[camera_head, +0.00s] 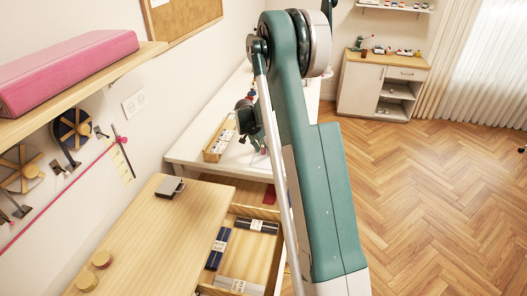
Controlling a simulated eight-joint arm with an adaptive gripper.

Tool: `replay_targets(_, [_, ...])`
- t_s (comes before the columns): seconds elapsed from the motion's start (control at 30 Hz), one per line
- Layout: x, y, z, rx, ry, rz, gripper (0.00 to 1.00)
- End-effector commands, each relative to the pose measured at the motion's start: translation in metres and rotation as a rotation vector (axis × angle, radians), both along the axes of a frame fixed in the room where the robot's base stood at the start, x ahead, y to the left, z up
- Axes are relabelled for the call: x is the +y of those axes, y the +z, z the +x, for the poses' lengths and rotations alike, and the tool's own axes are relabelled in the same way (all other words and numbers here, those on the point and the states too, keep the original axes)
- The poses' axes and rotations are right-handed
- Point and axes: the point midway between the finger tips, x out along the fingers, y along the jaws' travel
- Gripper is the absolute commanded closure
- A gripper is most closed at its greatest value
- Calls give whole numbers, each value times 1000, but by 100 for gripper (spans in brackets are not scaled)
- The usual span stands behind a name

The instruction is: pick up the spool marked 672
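A shallow wooden box (209,156) on the white table holds small pieces with white labels. Their numbers are too small to read, so I cannot tell which spool is marked 672. Dark rolls (218,248) with white labels lie in the open wooden drawer (277,252), and their marks are also unreadable. My arm crosses the middle of the view. A dark and teal part beside the box looks like my gripper (246,112). Its fingers are not clear, and I cannot tell whether it is open or holds anything.
The white table (185,153) runs along the wall behind the wooden worktop (165,230). A grey block (170,188) and two round wooden pieces (94,270) lie on the worktop. The floor at right is clear.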

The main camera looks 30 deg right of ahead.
Motion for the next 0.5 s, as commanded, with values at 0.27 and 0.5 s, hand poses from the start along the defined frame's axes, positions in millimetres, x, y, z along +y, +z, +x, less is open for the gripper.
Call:
replay_targets(0.27, [0, 0, 0, 0, 0, 0, 68])
replay_targets(0.5, [0, 0, 0, 0, 0, 0, 88])
